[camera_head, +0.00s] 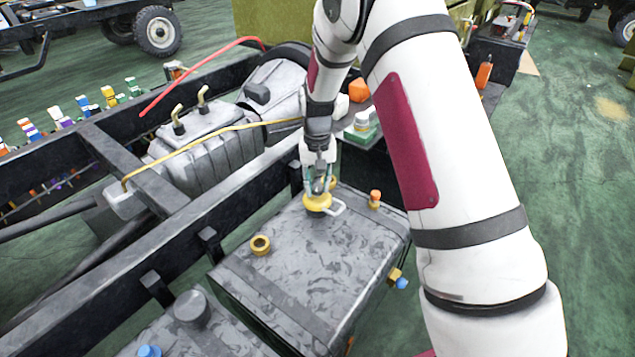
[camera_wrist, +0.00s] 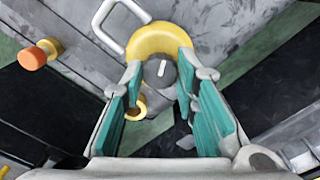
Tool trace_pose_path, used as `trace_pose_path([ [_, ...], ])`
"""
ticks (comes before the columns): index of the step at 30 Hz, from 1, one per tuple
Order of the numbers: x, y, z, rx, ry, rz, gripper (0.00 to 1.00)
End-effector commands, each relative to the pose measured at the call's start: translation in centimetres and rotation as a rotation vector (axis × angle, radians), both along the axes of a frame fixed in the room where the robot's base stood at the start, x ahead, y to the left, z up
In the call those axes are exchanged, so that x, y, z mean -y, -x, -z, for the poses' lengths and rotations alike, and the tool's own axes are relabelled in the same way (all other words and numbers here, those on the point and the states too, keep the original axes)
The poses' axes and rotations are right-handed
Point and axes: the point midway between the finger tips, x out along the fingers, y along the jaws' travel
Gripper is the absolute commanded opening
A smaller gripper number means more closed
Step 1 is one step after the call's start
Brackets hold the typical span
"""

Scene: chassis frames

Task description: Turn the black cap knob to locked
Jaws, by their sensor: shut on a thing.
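The black cap knob (camera_wrist: 158,74) is a small dark round knob with a white pointer line. It sits on a yellow round collar (camera_wrist: 152,40) on top of the grey tank. In the wrist view it lies between the teal pads of my gripper (camera_wrist: 161,70), which is shut on it. The pointer line is close to upright in that view. In the head view my gripper (camera_head: 319,182) reaches down onto the yellow collar (camera_head: 317,204), and the fingers mostly hide the knob. I cannot read any locked or unlocked marking.
The grey tank (camera_head: 310,270) carries a pale handle loop (camera_head: 333,208) beside the collar, an orange-topped fitting (camera_head: 375,198) and a brass ring (camera_head: 260,245). A dark chassis rail (camera_head: 180,232) runs along its left. A grey cap (camera_head: 192,307) stands on the nearer box.

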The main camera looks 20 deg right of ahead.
Motion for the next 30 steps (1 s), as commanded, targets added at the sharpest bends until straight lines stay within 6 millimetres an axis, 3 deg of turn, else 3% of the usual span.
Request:
trace_pose_path([
  [15, -0.06, -0.01, -0.03, 0.000, 0.000, 0.409, 0.00],
  [30, -0.02, -0.04, 0.00, 0.000, 0.000, 0.541, 0.00],
])
